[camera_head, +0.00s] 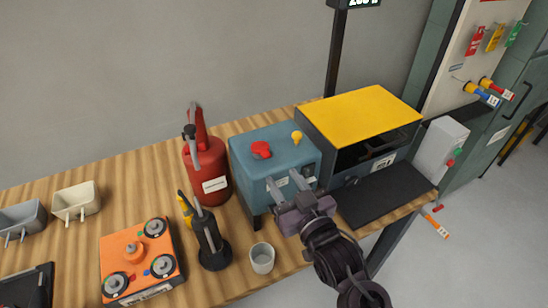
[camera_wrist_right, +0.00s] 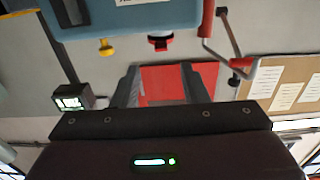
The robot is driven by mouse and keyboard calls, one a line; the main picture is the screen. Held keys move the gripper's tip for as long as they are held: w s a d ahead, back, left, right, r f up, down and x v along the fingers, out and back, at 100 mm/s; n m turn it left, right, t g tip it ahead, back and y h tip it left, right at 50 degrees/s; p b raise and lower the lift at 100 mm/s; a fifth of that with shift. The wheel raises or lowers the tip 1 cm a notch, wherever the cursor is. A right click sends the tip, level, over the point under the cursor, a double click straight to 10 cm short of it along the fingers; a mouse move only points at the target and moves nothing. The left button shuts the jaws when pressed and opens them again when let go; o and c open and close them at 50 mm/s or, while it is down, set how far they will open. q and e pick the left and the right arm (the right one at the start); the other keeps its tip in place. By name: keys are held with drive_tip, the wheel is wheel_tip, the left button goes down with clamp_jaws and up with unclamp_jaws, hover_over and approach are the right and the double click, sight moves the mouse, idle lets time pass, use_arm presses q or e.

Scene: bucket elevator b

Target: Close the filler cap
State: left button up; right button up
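The blue box (camera_head: 255,175) on the workbench has a red cap-like part (camera_head: 261,149) and a yellow knob (camera_head: 296,137) on top. I cannot tell for sure which is the filler cap or how far it is open. In the right wrist view the red part (camera_wrist_right: 160,42) and the yellow knob (camera_wrist_right: 106,48) stick out from the blue box (camera_wrist_right: 150,17), seen upside down. My right gripper (camera_head: 283,182) is open and empty at the box's front, below the red part. Its fingers (camera_wrist_right: 165,85) stand apart in the wrist view. My left gripper is not in view.
A red canister (camera_head: 206,172) stands left of the box. A yellow-topped machine (camera_head: 360,115) stands close on the right.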

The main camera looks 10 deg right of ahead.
sight(272, 172)
drive_tip(key=p+x, duration=0.2)
drive_tip(key=x, duration=0.3)
drive_tip(key=shift+w+a+r, duration=0.15)
drive_tip(key=shift+w+r, duration=0.05)
drive_tip(key=shift+w, duration=0.05)
drive_tip(key=shift+w+a+f, duration=0.15)
drive_tip(key=shift+w+a, duration=0.05)
drive_tip(key=shift+w, duration=0.3)
